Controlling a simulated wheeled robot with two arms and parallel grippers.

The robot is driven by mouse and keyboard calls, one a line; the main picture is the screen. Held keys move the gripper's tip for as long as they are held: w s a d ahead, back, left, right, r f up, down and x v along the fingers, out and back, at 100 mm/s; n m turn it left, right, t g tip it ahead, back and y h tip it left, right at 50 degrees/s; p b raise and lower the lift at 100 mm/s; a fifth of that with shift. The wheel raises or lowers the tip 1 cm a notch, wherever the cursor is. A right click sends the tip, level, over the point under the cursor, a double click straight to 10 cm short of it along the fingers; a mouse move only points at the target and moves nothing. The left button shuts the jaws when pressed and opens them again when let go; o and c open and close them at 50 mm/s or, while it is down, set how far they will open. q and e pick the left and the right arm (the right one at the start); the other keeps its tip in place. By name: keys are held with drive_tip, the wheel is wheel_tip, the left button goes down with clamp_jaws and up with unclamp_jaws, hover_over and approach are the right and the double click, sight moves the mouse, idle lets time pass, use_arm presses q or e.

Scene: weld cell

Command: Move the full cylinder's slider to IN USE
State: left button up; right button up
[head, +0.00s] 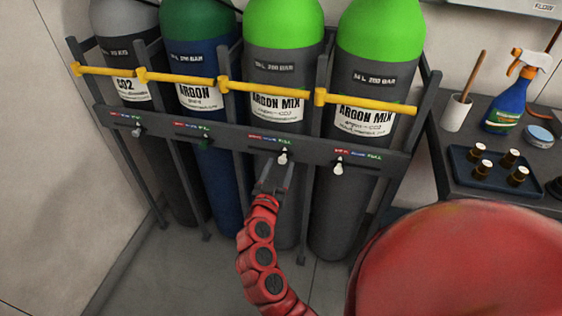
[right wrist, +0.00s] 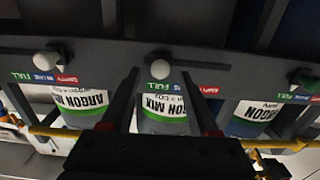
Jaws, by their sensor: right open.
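Several gas cylinders stand in the rack. The third from the left, an ARGON MIX cylinder (head: 283,70) with a lime-green top, has its white slider knob (head: 283,157) at the green FULL end of its strip. In the right wrist view, upside down, that knob (right wrist: 160,68) is by FULL. The far-right ARGON MIX cylinder (head: 378,75) has its white knob (head: 338,169) near the red EMPTY end. My right gripper (head: 272,184) is open just below the third knob. In the right wrist view the knob appears beyond and between the fingers (right wrist: 162,95), apparently untouched. My left gripper is out of view.
The grey rack rail (head: 230,138) carries all the sliders. A yellow bar (head: 190,82) crosses above it. The green ARGON knob (head: 205,144) is to the left, and the CO2 knob (head: 137,131) is beyond. A side table on the right holds a spray bottle (head: 507,103) and tray (head: 463,166).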

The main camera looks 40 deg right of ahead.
drive_tip(key=shift+x, duration=1.1)
clamp_jaws()
idle(0.7)
